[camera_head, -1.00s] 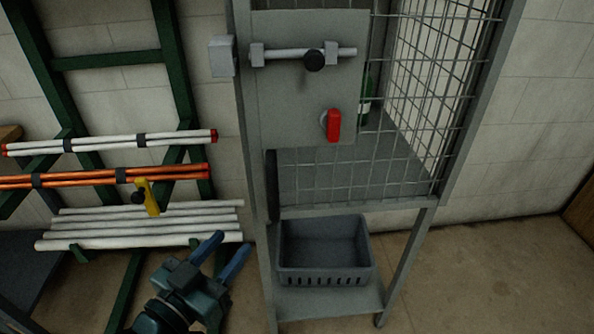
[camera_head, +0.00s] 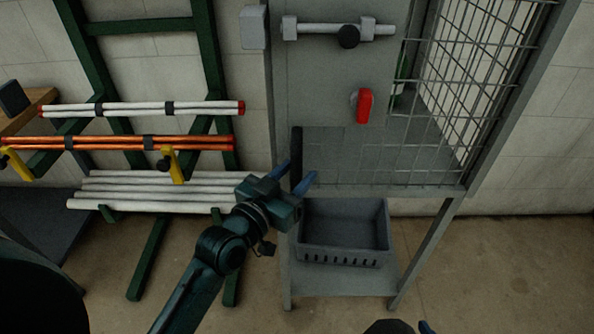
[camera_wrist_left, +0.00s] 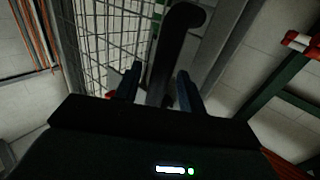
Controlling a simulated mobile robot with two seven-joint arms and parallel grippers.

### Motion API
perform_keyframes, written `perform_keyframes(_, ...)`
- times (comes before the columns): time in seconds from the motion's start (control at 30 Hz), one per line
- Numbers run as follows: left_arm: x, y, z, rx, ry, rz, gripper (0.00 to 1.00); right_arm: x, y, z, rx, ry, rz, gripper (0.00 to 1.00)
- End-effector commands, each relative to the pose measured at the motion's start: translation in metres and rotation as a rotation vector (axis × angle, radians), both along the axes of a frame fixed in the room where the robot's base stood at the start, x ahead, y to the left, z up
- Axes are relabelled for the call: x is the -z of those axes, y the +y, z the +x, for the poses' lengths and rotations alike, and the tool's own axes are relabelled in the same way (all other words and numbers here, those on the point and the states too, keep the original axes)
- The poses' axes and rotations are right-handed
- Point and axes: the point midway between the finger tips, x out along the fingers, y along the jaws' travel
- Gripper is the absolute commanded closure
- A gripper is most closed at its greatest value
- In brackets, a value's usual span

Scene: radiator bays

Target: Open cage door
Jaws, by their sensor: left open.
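The cage door (camera_head: 320,75) is a grey plate with wire mesh on a tall grey stand. Its sliding bolt (camera_head: 330,31) has a black knob, and the rod stops short of the grey keep block (camera_head: 255,28) at its left. A red latch handle (camera_head: 366,105) on the plate hangs upright. A black vertical pull handle (camera_head: 296,150) is at the door's left edge. My left gripper (camera_head: 299,173) is open at its lower part; in the left wrist view the handle (camera_wrist_left: 164,72) lies between the open fingers (camera_wrist_left: 158,86). The door looks shut. Part of my right gripper (camera_head: 424,327) shows at the bottom edge.
A grey basket (camera_head: 343,258) sits on the shelf below the cage. A green rack (camera_head: 212,75) to the left holds white and orange rods (camera_head: 110,143) and yellow clamps. A green bottle (camera_head: 401,75) stands inside the cage. Floor at the right is clear.

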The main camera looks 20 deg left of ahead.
Motion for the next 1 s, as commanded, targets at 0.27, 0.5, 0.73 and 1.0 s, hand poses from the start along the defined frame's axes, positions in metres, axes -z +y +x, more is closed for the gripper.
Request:
perform_keyframes(0.27,-0.0003,-0.0033,0.0095,0.001,0.000,0.000,0.60,0.0000,-0.0002,0.0002,0.000,0.000,-0.001,0.53)
perform_keyframes(0.5,-0.0002,-0.0031,0.0092,0.000,0.000,0.000,0.67,0.0001,-0.0002,0.0001,0.000,0.000,-0.001,0.53)
perform_keyframes(0.73,-0.0002,-0.0029,0.0091,0.000,0.000,0.000,0.86,0.0002,0.0000,0.0001,0.000,0.000,-0.001,0.53)
perform_keyframes(1.0,-0.0002,-0.0028,0.0091,0.000,0.000,0.000,1.00,0.0003,0.0001,0.0001,0.000,0.001,0.000,0.53)
